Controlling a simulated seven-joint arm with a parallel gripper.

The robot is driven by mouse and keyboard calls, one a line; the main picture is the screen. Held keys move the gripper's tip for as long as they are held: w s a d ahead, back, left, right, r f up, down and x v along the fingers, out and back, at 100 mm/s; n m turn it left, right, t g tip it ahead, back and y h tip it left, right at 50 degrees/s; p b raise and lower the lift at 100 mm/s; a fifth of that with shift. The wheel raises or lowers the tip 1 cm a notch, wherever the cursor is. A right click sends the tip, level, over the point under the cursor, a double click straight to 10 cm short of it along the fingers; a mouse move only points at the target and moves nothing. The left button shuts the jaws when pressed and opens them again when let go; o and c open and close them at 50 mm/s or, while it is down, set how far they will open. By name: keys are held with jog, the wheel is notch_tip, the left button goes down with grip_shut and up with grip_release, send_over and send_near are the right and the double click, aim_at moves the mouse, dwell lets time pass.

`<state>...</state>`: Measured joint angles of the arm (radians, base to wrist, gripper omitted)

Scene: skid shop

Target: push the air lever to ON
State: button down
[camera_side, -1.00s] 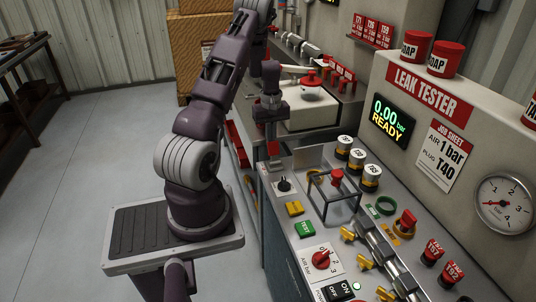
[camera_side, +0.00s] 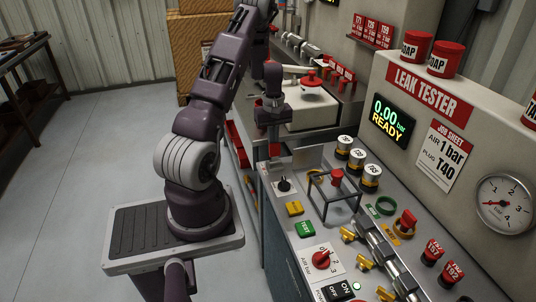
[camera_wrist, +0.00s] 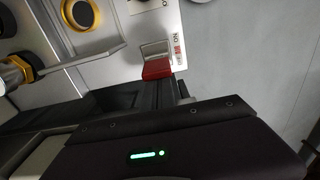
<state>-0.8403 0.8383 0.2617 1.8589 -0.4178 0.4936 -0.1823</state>
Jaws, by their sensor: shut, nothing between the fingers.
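The air lever has a red handle (camera_wrist: 157,69) on a pale metal mount at the panel's edge in the wrist view. A small ON/OFF label (camera_wrist: 178,50) with a red patch stands right beside it. My gripper (camera_wrist: 168,92) is shut and empty, with its dark fingertips right at the red handle. I cannot tell whether they touch it. In the side view my gripper (camera_side: 273,150) points down at the far left corner of the panel. There the fingers hide most of the lever, and its position is unclear.
A wire guard (camera_side: 335,200) surrounds a red-topped part on the panel. The leak tester display (camera_side: 390,121) reads 0.00 bar READY. Open floor lies to the left.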

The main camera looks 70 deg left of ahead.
jog(key=shift+d+f, duration=0.25)
jog(key=shift+d, duration=0.9)
jog(key=shift+a+r, duration=0.1)
jog(key=shift+a, duration=0.8)
jog(key=shift+a+r, duration=0.1)
jog(key=shift+r, duration=0.15)
notch_tip(320, 180, up, 8)
jog(key=shift+f, duration=0.15)
